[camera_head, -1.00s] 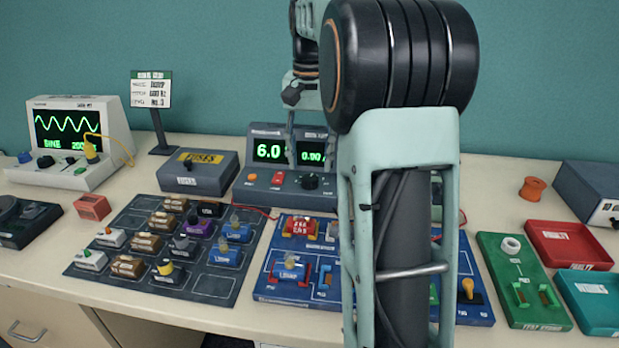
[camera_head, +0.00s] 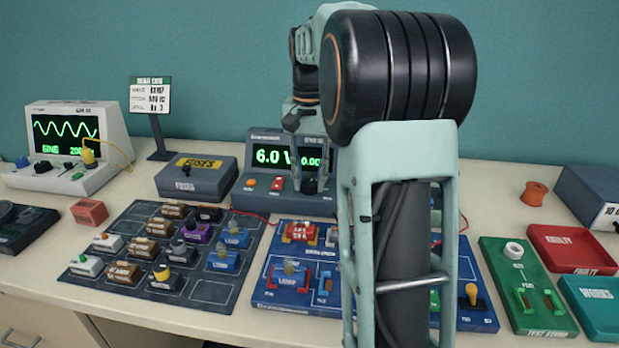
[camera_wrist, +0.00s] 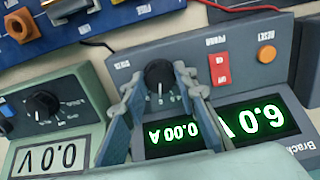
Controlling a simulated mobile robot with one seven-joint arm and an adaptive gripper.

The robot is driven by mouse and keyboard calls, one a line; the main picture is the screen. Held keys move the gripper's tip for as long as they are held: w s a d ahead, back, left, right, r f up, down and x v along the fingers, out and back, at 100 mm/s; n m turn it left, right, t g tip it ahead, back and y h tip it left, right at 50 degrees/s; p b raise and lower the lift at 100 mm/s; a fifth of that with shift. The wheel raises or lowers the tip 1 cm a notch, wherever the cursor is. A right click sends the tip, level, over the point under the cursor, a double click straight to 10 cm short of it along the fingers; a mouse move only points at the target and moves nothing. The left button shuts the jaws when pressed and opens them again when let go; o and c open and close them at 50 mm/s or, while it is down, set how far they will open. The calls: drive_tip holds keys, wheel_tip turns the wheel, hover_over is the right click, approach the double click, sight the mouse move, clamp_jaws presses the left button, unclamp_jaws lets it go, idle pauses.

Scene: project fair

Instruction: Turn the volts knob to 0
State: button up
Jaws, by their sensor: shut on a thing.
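The volts knob (camera_wrist: 158,73) is a round black dial on the grey power supply (camera_wrist: 240,45). In the wrist view its pointer mark faces the displays, though the exact setting is unclear. My gripper (camera_wrist: 160,72) is shut on the knob, with one finger on each side. In the head view the gripper (camera_head: 304,178) reaches down in front of the supply (camera_head: 262,200), and the knob (camera_head: 310,187) shows just below it. The voltage display (camera_head: 271,156) reads 6.0 V. The current display (camera_wrist: 175,132) reads 0.00 A and is partly covered by a finger.
A red power switch (camera_wrist: 220,68) and an orange button (camera_wrist: 267,54) sit beside the knob. A grey-green meter (camera_wrist: 75,115) with its own dial and a 0.0 reading stands close by. A blue circuit board (camera_head: 262,285) and dark parts mat (camera_head: 205,290) lie in front.

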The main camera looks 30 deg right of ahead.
drive_tip(key=shift+r+n+p, duration=0.1)
drive_tip(key=shift+n+p, duration=0.2)
drive_tip(key=shift+p, duration=0.05)
drive_tip(key=n+p, duration=0.2)
drive_tip(key=shift+r+p, duration=0.15)
drive_tip(key=shift+p, duration=0.2)
drive_tip(key=n+p, duration=0.4)
drive_tip(key=n, duration=0.2)
drive_tip(key=n+p, duration=0.3)
drive_tip(key=n, duration=0.1)
drive_tip(key=n+p, duration=0.2)
drive_tip(key=n, duration=0.3)
drive_tip(key=shift+f+n, duration=0.2)
drive_tip(key=shift+n, duration=0.1)
drive_tip(key=o, duration=1.1)
drive_tip(key=shift+o, duration=0.2)
